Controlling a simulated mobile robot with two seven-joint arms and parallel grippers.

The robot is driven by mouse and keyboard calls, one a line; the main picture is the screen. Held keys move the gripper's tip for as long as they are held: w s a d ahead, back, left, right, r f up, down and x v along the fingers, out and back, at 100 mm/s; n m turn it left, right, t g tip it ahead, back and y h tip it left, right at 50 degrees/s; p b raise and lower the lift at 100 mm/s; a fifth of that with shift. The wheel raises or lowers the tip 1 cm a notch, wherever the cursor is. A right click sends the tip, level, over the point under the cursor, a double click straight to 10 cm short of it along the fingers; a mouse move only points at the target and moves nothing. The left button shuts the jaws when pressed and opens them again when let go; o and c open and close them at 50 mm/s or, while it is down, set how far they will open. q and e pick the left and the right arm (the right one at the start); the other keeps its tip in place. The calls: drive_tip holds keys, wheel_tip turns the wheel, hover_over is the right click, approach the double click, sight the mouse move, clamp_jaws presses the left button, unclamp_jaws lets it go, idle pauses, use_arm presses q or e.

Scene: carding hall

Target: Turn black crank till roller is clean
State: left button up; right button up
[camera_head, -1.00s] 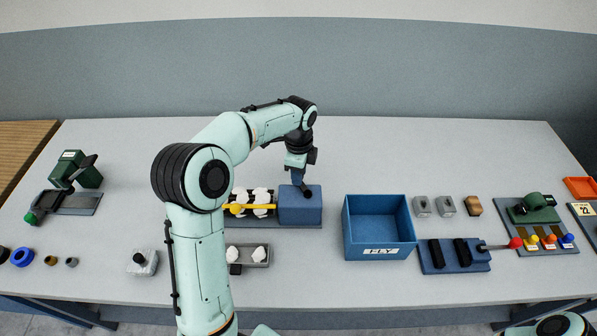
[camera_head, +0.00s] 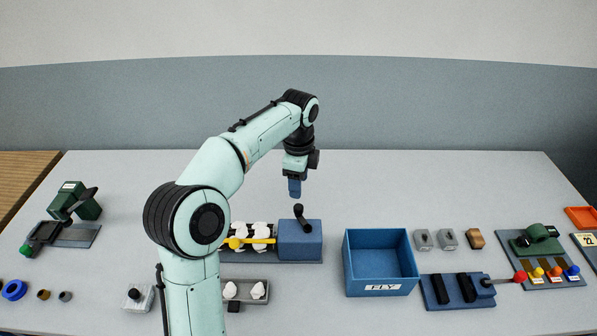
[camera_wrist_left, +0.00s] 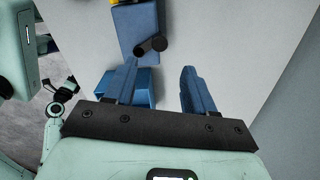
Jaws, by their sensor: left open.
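The black crank (camera_head: 299,214) stands up from the blue gear box (camera_head: 308,241) in the middle of the table. Left of the box, the roller (camera_head: 246,230) carries white fluff tufts (camera_head: 262,230), with a yellow bar (camera_head: 259,241) across it. My left gripper (camera_head: 295,194) is above the crank, apart from it. In the left wrist view, its blue fingers (camera_wrist_left: 160,72) are spread with nothing between them. The crank (camera_wrist_left: 151,46) lies just beyond the fingertips there. The right gripper is not in view.
A blue bin marked FLY (camera_head: 383,287) stands right of the gear box. A grey tray (camera_head: 245,297) with white tufts lies in front of the roller. A blue block with a red-knobbed lever (camera_head: 519,277) is further right. The table behind the crank is clear.

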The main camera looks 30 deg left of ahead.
use_arm(q)
drive_tip(key=shift+r, duration=1.5)
